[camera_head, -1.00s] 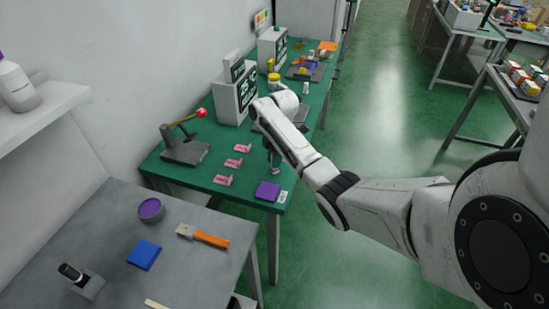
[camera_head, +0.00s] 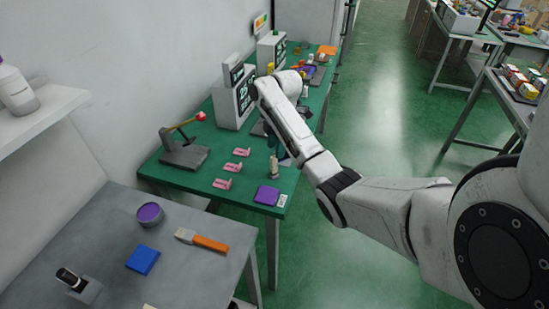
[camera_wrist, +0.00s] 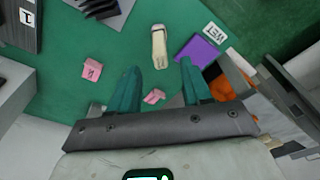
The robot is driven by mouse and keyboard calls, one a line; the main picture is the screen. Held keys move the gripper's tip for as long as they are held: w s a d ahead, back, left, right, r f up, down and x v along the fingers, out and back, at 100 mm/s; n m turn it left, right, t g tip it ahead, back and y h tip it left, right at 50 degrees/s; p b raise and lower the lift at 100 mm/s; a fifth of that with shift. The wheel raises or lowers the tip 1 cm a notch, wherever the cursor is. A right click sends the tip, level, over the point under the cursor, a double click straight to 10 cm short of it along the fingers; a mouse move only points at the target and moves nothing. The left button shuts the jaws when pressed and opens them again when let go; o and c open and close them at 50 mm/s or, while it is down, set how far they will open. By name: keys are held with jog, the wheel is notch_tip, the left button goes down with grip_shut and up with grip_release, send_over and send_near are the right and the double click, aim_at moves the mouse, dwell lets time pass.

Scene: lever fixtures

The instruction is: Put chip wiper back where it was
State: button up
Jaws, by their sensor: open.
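In the head view my arm hides most of the gripper.
Several pink fixtures (camera_head: 222,184) sit left of the wiper. A lever fixture with a red knob (camera_head: 200,117) and a monitor box (camera_head: 232,100) stand behind. A grey table (camera_head: 190,275) in front holds an orange-handled scraper (camera_head: 210,244) and a blue pad (camera_head: 143,260).

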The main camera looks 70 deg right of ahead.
jog(key=r, duration=0.1)
jog(key=r+p, duration=0.1)
jog(key=r, duration=0.3)
jog(key=shift+s+d+p, duration=0.2)
jog(key=shift+d+p, duration=0.05)
jog(key=shift+p, duration=0.1)
